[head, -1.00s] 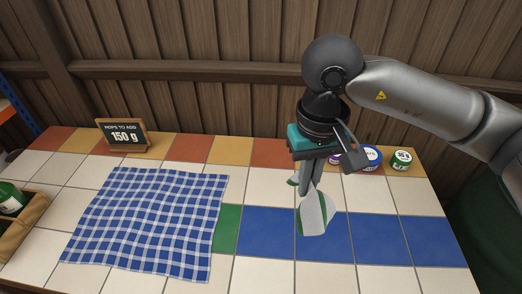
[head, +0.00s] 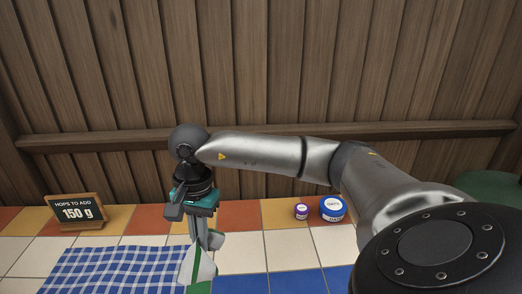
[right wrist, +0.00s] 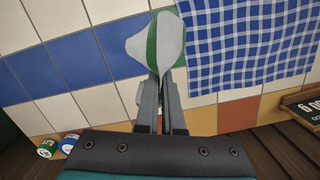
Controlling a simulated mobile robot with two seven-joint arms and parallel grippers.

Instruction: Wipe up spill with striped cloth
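The striped cloth (head: 206,266), white with green stripes, hangs bunched from my right gripper (head: 203,240). In the right wrist view the fingers (right wrist: 161,88) are closed on the cloth (right wrist: 143,45), which fans out past their tips. It is over the tiled counter beside the right edge of a blue-and-white checked cloth (head: 105,272). I cannot tell whether the striped cloth touches the tiles. I can make out no spill in these views. My left gripper is out of view.
A "Hops to add 150 g" sign (head: 78,212) stands at the back left. A wooden wall (head: 270,80) closes the rear. Blue and white tiles between are bare.

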